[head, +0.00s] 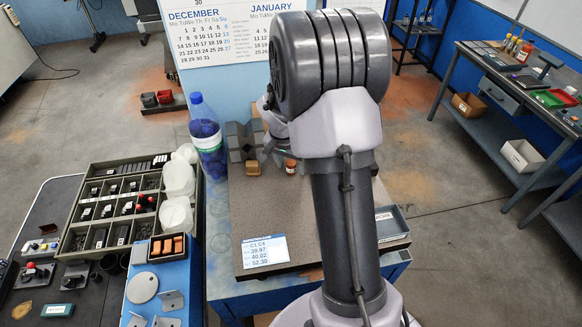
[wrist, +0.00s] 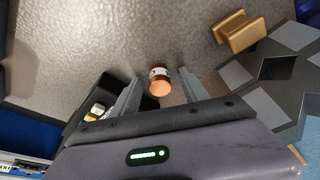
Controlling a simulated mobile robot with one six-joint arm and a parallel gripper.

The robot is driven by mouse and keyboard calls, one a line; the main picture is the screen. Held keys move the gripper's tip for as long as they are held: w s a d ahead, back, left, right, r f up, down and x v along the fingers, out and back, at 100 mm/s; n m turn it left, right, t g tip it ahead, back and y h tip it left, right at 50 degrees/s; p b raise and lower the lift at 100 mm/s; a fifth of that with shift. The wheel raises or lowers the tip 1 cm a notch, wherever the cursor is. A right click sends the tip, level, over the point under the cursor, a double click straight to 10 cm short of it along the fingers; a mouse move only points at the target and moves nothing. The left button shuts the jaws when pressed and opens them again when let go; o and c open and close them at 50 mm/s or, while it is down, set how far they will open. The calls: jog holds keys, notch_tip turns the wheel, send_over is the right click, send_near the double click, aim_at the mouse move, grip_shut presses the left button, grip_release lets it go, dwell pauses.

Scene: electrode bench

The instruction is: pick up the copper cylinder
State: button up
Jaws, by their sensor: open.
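The copper cylinder (wrist: 160,82), small and orange-brown with a pale label, stands on the speckled grey plate in the wrist view. In the head view the cylinder (head: 291,167) shows just left of my arm. My gripper (wrist: 161,75) is open, with one finger on each side of the cylinder in the wrist view. I see a gap on both sides; how far the fingertips are above the plate is unclear. In the head view my arm hides most of the gripper.
A brass spool-like block (wrist: 234,32) lies right of the cylinder, near grey angular blocks (wrist: 285,95). In the head view a blue bottle (head: 208,140) stands left of the plate (head: 285,215), which bears a label card (head: 265,251). The plate's front is mostly clear.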

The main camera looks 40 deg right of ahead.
grip_shut()
jog(key=shift+r, duration=0.1)
